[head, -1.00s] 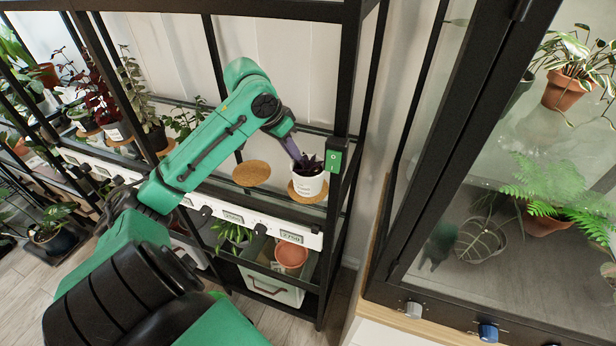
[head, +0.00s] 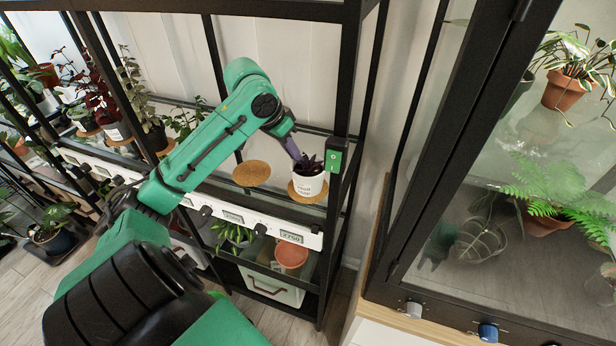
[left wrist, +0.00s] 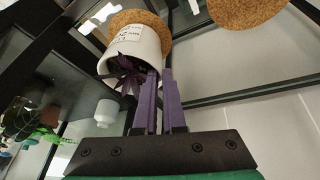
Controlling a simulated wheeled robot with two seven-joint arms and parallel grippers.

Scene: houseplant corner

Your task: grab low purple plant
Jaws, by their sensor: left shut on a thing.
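The low purple plant (head: 311,165) has dark purple leaves and sits in a white pot (head: 308,185) with printing on it. The pot stands on a round cork mat (head: 295,194) at the right end of the glass shelf. My left gripper (head: 299,162) is at the pot's left rim. In the left wrist view, its purple fingers (left wrist: 160,88) are shut on the rim of the white pot (left wrist: 134,52), with the purple leaves (left wrist: 122,78) beside them. The cork mat (left wrist: 146,18) shows behind the pot. My right gripper is out of view.
An empty cork mat (head: 251,173) lies left of the pot. A black shelf post (head: 346,130) with a green switch (head: 333,160) stands close on the right. Other potted plants fill the shelf's left part. A crate (head: 270,287) with a terracotta pot (head: 291,254) is below.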

